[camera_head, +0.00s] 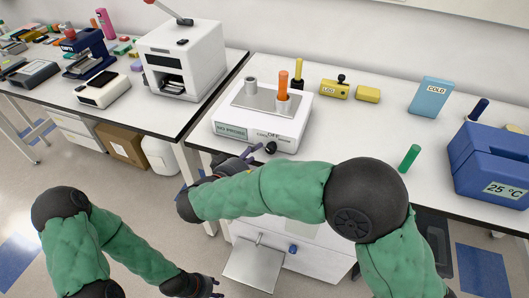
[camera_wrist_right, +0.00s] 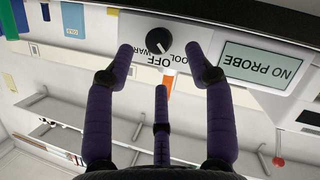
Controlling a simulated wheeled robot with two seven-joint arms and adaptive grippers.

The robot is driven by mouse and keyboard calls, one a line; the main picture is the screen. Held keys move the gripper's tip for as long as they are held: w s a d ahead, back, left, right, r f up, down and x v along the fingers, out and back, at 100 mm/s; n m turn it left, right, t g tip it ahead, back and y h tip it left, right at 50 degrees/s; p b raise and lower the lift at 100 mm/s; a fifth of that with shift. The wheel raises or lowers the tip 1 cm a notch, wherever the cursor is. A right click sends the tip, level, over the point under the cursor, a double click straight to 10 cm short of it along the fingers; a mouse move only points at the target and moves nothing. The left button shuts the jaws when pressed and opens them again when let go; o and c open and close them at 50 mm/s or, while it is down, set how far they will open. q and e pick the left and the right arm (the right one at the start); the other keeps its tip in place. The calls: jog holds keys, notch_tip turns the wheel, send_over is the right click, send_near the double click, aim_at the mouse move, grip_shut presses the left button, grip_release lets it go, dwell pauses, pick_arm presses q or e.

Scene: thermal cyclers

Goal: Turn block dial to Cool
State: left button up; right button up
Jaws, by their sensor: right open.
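The block dial (camera_head: 271,148) is a small black knob on the front of the white heater block unit (camera_head: 290,125). In the right wrist view, which is upside down, the dial (camera_wrist_right: 159,40) has a white mark that seems to point at OFF, with WARM and COOL lettered on either side. My right gripper (camera_wrist_right: 161,55) is open, its purple fingers spread on both sides of the dial and apparently short of it. In the head view the right gripper (camera_head: 247,155) is at the unit's front, partly hidden by my arm. My left gripper (camera_head: 210,288) hangs low near the bottom edge; its fingers are unclear.
The unit's screen (camera_head: 231,131) reads NO PROBE. An orange tube (camera_head: 283,85) stands in the block. A yellow LOG box (camera_head: 335,90), a blue COLD box (camera_head: 431,97), a green tube (camera_head: 410,158) and a blue 25 °C case (camera_head: 492,165) are to the right on the bench.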

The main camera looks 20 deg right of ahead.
jog(key=v, duration=0.6)
jog(key=shift+s+a, duration=0.15)
jog(key=shift+a, duration=0.05)
jog(key=shift+r, duration=0.1)
